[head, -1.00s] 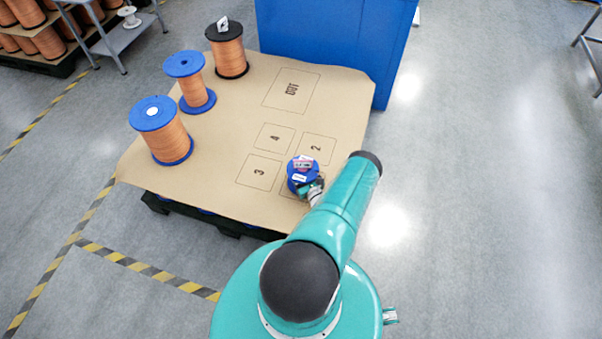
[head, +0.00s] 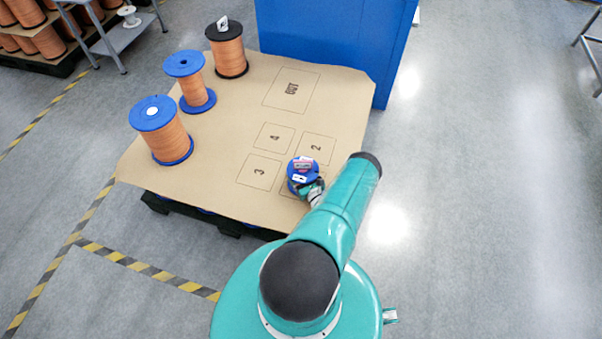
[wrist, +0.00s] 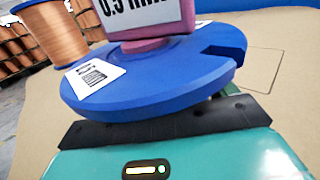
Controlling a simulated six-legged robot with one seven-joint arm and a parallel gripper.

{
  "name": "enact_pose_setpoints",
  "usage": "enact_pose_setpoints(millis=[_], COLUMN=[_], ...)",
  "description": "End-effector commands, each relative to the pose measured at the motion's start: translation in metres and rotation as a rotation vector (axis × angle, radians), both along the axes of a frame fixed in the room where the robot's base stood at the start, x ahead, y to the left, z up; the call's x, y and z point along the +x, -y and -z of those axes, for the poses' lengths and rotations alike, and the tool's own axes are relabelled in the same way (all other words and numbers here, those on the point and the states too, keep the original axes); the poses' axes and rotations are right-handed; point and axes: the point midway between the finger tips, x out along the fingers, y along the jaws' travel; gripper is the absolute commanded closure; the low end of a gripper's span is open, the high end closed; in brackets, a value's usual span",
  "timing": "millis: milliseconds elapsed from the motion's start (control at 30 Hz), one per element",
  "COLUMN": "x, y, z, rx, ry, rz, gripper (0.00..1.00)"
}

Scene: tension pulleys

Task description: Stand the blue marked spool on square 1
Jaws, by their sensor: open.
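A spool with a blue flange (head: 293,171) is at the near right part of the sheet, where square 1 (head: 287,191) lies mostly hidden under it and my arm. It looks upright, with a pink block and a white label on top. In the wrist view the blue flange (wrist: 150,75) fills the middle, with a notch at its right and the pink block (wrist: 150,43) bearing a "0.5" tag. My gripper (head: 312,187) is open at the spool's near side, close below the flange. Its fingertips and the spool's base are hidden, so contact cannot be told.
Two blue-flanged copper spools (head: 172,137) (head: 197,89) and a black-flanged one (head: 231,58) stand at the left and back of the sheet (head: 230,115). Squares 2 (head: 325,143), 3 (head: 249,178) and 4 (head: 266,131) and OUT (head: 303,76) are bare. A blue box (head: 335,40) stands behind.

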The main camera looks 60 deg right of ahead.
Motion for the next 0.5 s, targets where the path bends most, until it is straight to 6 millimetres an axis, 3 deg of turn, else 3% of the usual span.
enact_pose_setpoints(millis=[500], x=[-0.083], y=[-0.059], z=[0.001], rx=[0.003], ry=[0.0], rz=[0.003], gripper=[0.17])
